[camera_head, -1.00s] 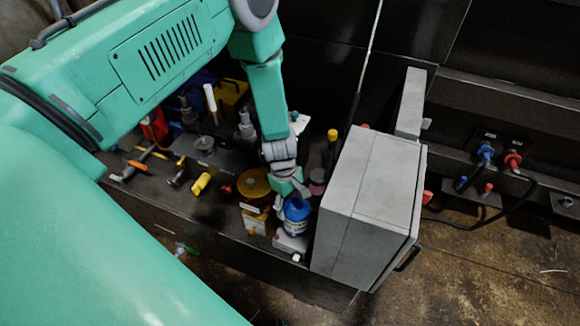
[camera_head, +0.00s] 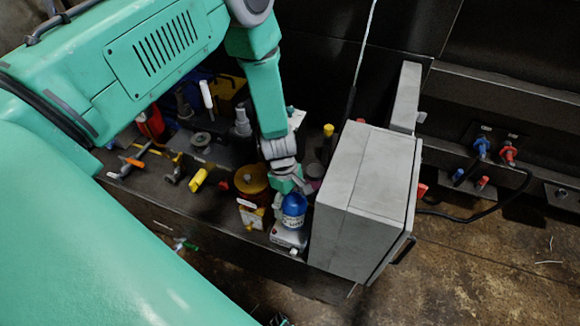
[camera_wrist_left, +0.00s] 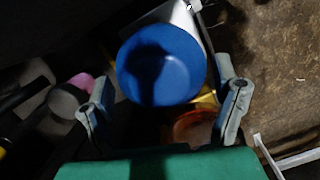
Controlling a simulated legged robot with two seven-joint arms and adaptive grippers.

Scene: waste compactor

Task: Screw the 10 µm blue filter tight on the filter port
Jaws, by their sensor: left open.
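The blue filter (camera_head: 293,211) has a rounded blue top and a pale label band. It stands upright over a small pale box (camera_head: 287,239) at the bench's front edge. I cannot tell whether that box carries the filter port or how tight the filter sits. My left gripper (camera_head: 284,196) is open, right at the filter's upper back side. In the left wrist view the blue filter top (camera_wrist_left: 162,64) lies ahead, between the lines of the two spread fingers (camera_wrist_left: 164,100). Contact with the fingers is not clear. My right gripper is not seen.
An amber round container (camera_head: 252,180) stands close left of the filter. A large grey cabinet (camera_head: 362,203) stands close on the right. Yellow parts (camera_head: 201,175) and tools lie on the bench at left. Red and blue connectors (camera_head: 508,152) are on the right wall.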

